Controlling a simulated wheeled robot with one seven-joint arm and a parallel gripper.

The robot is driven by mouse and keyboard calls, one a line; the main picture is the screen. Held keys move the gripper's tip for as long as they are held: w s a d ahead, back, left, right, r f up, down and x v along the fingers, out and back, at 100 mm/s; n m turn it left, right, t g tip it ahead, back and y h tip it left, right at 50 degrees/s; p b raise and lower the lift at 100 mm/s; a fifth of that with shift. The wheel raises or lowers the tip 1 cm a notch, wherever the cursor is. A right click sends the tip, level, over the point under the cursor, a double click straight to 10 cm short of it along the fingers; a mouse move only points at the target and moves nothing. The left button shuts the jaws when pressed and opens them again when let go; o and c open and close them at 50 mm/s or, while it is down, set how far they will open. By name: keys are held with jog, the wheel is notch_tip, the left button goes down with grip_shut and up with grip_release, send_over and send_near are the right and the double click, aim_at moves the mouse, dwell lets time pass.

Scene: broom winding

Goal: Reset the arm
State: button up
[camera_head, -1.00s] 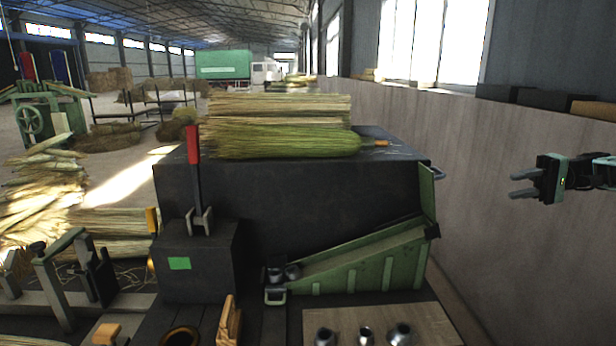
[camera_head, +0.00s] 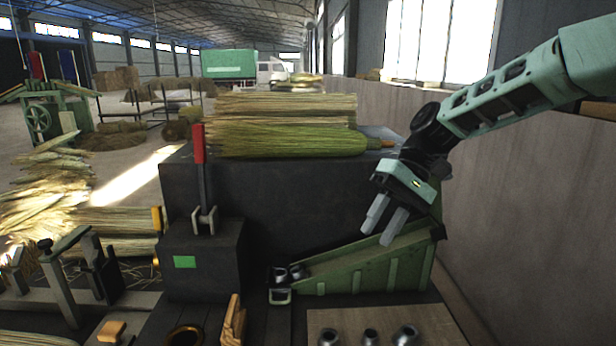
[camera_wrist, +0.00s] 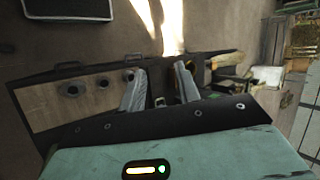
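My gripper (camera_head: 381,226) is in the head view at the right, above the upper end of the green sloped chute (camera_head: 365,268), with its two grey fingers pointing down and left. The fingers are apart with nothing between them. In the wrist view my gripper (camera_wrist: 160,82) also shows its two fingers spread and empty. My green arm reaches in from the upper right of the head view.
A dark bench (camera_head: 270,185) carries bundles of straw (camera_head: 285,108) and a green broom head (camera_head: 290,141). A red-handled lever (camera_head: 199,145) stands on a dark box at left. Metal parts (camera_head: 370,336) sit on a wooden board in front. A wall runs along the right.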

jog(key=s+a+f+n+t+h, duration=0.1)
jog(key=s+a+f+h, duration=0.1)
jog(key=s, duration=0.6)
jog(key=s+a+f+n+t+h, duration=0.1)
jog(key=s+a+h, duration=0.1)
jog(key=s, duration=0.6)
jog(key=s+d+f+n+t+h, duration=0.1)
jog(key=s+d+f, duration=0.1)
jog(key=s, duration=0.3)
jog(key=s+d+f+n+t, duration=0.1)
jog(key=s+d+f, duration=0.1)
jog(key=s, duration=0.4)
jog(key=shift+s+d+n+t+h, duration=0.15)
jog(key=shift+d+n+t+h, duration=0.25)
jog(key=shift+d, duration=0.3)
